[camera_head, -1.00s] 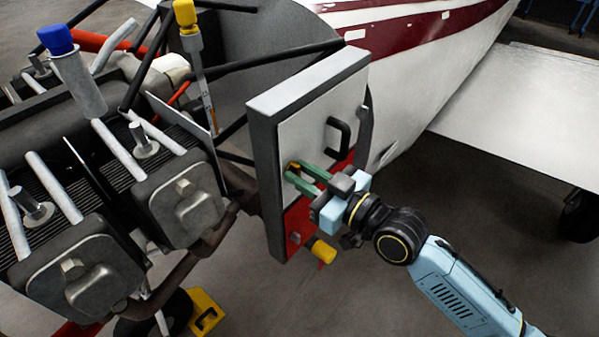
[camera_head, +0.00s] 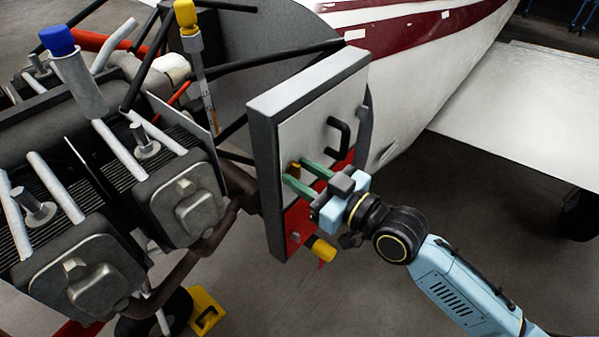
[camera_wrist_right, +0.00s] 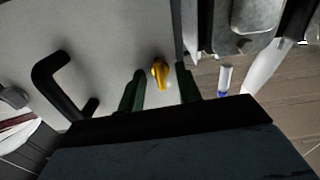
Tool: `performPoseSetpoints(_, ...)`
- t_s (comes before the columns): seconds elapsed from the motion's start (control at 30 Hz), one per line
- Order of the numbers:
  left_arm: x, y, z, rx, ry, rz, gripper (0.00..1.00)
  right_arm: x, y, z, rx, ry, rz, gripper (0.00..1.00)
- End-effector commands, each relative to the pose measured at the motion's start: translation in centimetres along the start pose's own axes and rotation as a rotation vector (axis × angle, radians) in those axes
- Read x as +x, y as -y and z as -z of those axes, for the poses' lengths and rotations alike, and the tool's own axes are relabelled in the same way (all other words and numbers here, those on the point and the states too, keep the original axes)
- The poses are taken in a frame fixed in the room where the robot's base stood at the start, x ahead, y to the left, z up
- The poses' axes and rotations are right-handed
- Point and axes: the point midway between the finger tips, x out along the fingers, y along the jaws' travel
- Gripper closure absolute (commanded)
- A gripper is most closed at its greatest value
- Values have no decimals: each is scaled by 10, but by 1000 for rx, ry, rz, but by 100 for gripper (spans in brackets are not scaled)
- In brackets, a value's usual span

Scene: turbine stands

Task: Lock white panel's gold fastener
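The white panel (camera_head: 312,128) stands upright beside the engine in the head view, with a black handle (camera_head: 339,137) on its face. Its gold fastener (camera_head: 294,168) sits near the panel's lower left edge. My right gripper (camera_head: 301,173) is open in front of it, its green fingers pointing at the panel. In the right wrist view the gold fastener (camera_wrist_right: 159,73) lies between the two spread fingertips (camera_wrist_right: 162,80), with a visible gap on each side. It is seen against the grey panel face (camera_wrist_right: 110,40). My left gripper is not in view.
A red panel (camera_head: 298,222) with a yellow-ended part (camera_head: 322,249) lies just below the white one. Engine cylinders (camera_head: 185,200) and dark tubes are close on the left. The aircraft's wing (camera_head: 520,110) is at the right. Open floor lies below the right arm.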

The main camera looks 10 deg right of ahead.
Motion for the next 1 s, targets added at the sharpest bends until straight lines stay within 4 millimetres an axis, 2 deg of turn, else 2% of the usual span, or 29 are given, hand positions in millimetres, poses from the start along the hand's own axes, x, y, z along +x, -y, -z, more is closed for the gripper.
performPoseSetpoints(0.1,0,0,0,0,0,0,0,0,0,0,0,0,0,66)
performPoseSetpoints(0.2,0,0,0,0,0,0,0,0,0,0,0,0,0,59)
performPoseSetpoints(0.47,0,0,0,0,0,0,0,-1,0,0,0,0,0,59)
performPoseSetpoints(1.0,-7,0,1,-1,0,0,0,-41,0,0,-1,3,0,59)
